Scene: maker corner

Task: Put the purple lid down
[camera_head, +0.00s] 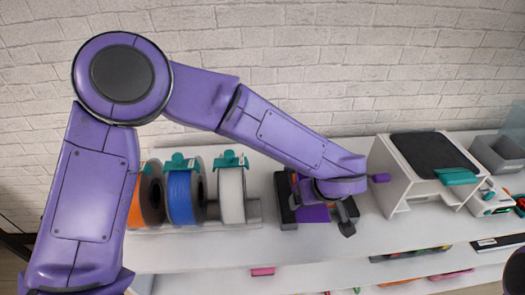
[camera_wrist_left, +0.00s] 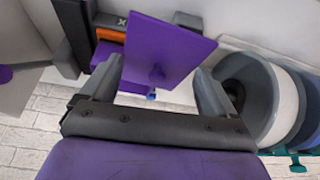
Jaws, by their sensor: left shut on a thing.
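The purple lid (camera_head: 313,214) is a flat square plate with a small knob. In the left wrist view the lid (camera_wrist_left: 165,42) is tilted, with its knob between my finger tips. My left gripper (camera_head: 328,208) is shut on the lid; it also shows in the left wrist view (camera_wrist_left: 157,82). It holds the lid over or just in front of a dark holder on the white shelf top; whether the lid touches anything I cannot tell. My arm hides part of the lid and the holder in the head view. My right gripper is not in view.
A grey bin (camera_head: 497,153) is at the far right. The shelf front (camera_head: 220,250) is clear.

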